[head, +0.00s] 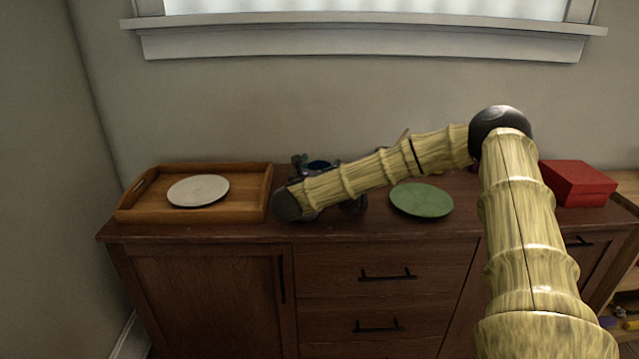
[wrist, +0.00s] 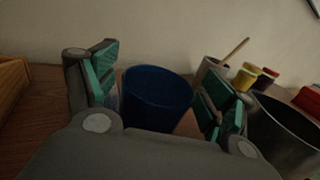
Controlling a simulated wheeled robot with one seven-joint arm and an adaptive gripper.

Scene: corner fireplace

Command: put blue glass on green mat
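The blue glass (wrist: 157,98) stands upright on the dark wooden cabinet top, between the two spread fingers of my gripper (wrist: 158,82) in the wrist view. The fingers are open on either side of it; no clear grip shows. In the head view, only a bit of the blue glass (head: 318,165) shows behind my arm, and the gripper is mostly hidden. The green mat (head: 422,200) is a flat round disc on the cabinet top, right of the gripper, with nothing on it.
A wooden tray (head: 128,213) with a pale plate (head: 198,190) stands at the left. A red box (head: 578,184) is at the right. In the wrist view, a grey metal pot (wrist: 283,137) stands close to the right finger, with lidded jars (wrist: 247,77) and a stick-holding cup (wrist: 211,70) behind.

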